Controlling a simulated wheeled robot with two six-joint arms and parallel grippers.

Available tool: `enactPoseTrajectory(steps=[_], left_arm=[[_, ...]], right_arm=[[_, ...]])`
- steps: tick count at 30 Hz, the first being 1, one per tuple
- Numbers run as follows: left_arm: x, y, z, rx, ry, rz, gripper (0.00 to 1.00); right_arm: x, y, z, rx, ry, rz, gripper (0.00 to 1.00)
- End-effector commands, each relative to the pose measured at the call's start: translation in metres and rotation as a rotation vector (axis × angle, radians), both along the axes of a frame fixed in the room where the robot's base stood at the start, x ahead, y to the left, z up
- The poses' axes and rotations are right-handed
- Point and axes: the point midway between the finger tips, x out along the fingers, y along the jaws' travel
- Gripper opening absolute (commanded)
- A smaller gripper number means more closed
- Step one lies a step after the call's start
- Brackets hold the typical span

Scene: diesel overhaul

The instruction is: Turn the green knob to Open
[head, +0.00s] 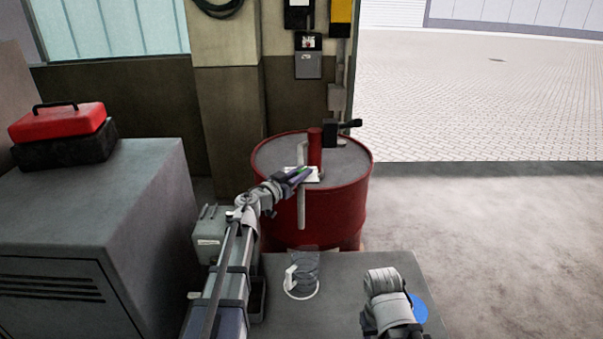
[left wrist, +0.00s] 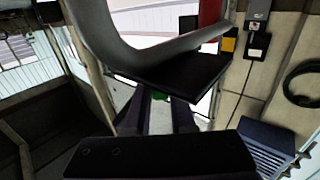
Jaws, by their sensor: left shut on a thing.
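The green knob (head: 297,172) shows as a small patch of green at the tip of my left arm, in front of a white plate (head: 314,176) by the red drum's pump. In the left wrist view the green knob (left wrist: 162,98) shows between the dark fingers. My left gripper (head: 302,174) is shut on the knob, and its fingers (left wrist: 160,110) hide most of it. I cannot read the plate's marking or the knob's angle. My right gripper is not visible; only part of my right arm shows at the lower right.
A red drum (head: 345,205) stands ahead with a red pump column (head: 315,147), black pump head and pale pipe. A grey cabinet (head: 95,205) with a red toolbox (head: 60,122) stands at left. A pillar is behind. Open floor (head: 490,235) lies to the right.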

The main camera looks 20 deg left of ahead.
Motion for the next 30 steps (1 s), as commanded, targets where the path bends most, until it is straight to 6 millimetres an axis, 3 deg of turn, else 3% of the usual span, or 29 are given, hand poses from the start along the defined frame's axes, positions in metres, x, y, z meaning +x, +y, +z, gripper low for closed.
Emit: enactPoseTrajectory(steps=[4,5,13,23,30], left_arm=[[0.001,0.000,0.000,0.000,-0.001,0.002,0.00],[0.001,0.000,0.000,-0.001,-0.001,0.002,0.24],[0.000,0.000,0.000,0.000,0.000,0.002,0.53],[-0.003,0.001,0.000,0.000,0.000,0.002,0.53],[-0.027,0.011,0.000,0.000,0.000,0.003,0.53]], right_arm=[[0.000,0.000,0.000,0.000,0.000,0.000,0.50],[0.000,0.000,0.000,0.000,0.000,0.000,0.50],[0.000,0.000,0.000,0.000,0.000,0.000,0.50],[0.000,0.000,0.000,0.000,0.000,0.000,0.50],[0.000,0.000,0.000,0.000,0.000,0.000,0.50]])
